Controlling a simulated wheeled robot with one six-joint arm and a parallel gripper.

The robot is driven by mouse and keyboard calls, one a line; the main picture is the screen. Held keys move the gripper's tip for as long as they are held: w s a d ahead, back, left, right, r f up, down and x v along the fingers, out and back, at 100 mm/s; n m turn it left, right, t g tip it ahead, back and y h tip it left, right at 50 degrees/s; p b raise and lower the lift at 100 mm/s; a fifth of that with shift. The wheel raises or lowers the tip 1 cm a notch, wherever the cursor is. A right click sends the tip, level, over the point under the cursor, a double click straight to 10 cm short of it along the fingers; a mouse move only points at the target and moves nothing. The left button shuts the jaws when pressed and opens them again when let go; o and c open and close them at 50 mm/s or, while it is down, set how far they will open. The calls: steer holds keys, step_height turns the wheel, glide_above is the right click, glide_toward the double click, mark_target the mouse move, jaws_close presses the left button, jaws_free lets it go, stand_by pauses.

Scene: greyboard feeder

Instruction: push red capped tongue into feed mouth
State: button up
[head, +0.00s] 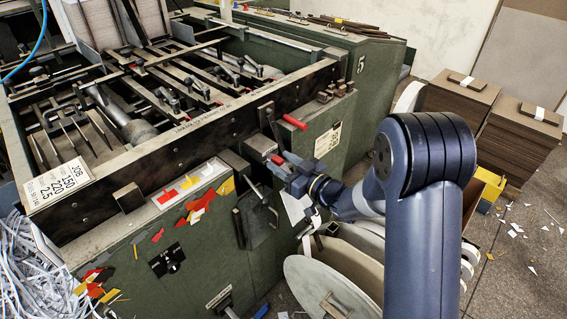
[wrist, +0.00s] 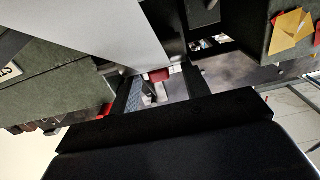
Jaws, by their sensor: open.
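A small red cap (head: 277,159) shows at the front face of the green machine, right at the tip of my gripper (head: 284,170). In the wrist view a red piece (wrist: 158,75) lies between and beyond the fingertips of my gripper (wrist: 160,88), whose two dark fingers stand apart. Whether the fingers touch it cannot be told. A second red-ended lever (head: 294,122) sticks out above and to the right. A grey metal block (head: 261,147) sits just behind the cap; the mouth opening itself cannot be made out.
The green machine (head: 180,240) fills the left. A pale flat plate (wrist: 90,30) covers the upper left of the wrist view. A round grey disc (head: 325,285) leans below my arm. Board stacks (head: 465,95) stand right. Shredded paper (head: 30,265) lies at left.

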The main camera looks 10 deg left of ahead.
steer(key=v, duration=1)
steer(key=shift+s+d, duration=0.2)
steer(key=shift+d, duration=0.15)
steer(key=x, duration=1.1)
steer(key=shift+s+d, duration=0.15)
steer(key=shift+d, duration=0.2)
steer(key=shift+a, duration=0.15)
steer(key=v, duration=1.1)
steer(key=x, duration=1.1)
steer(key=shift+a, duration=0.3)
steer(key=p+v, duration=0.1)
steer(key=v, duration=0.7)
steer(key=shift+r, duration=0.2)
